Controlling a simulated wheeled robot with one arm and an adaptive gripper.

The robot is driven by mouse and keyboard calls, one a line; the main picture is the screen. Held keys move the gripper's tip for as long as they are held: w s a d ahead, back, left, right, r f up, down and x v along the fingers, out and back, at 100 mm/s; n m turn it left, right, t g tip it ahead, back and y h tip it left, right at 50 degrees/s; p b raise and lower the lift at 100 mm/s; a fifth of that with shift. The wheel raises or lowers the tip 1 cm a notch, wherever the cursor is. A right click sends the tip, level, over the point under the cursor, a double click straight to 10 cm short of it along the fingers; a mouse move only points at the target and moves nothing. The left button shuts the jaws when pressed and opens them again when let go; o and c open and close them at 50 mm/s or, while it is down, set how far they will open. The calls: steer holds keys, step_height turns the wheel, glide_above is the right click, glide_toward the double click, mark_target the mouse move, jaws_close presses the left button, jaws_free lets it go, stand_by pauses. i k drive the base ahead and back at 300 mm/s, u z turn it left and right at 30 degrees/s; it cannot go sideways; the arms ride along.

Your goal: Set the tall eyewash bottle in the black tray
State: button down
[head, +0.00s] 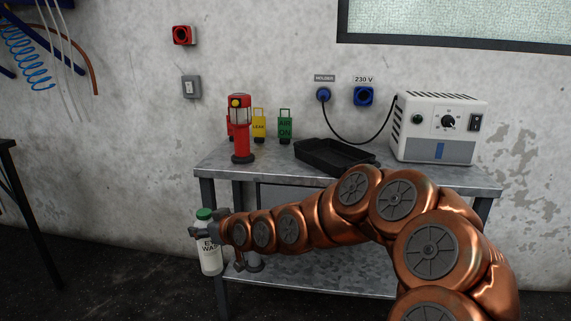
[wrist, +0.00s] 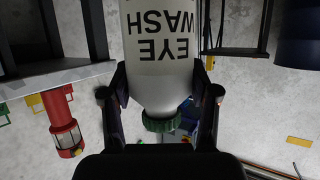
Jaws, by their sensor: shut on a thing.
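The tall eyewash bottle (head: 209,258) is white with a green cap and dark lettering. It hangs upright off the left front corner of the table, below the tabletop. My gripper (head: 207,234) is shut on it near its upper part. In the wrist view the bottle (wrist: 161,60) appears upside down, between the two dark fingers of my gripper (wrist: 163,95).
The metal table (head: 225,168) has a lower shelf. A black cable runs from the unit to a wall socket. Tabletop shows bare between lantern and tray.

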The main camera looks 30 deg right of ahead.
mark_target(323, 156)
steer(key=u, duration=1.6)
steer(key=i, duration=2.1)
steer(key=z, duration=3.4)
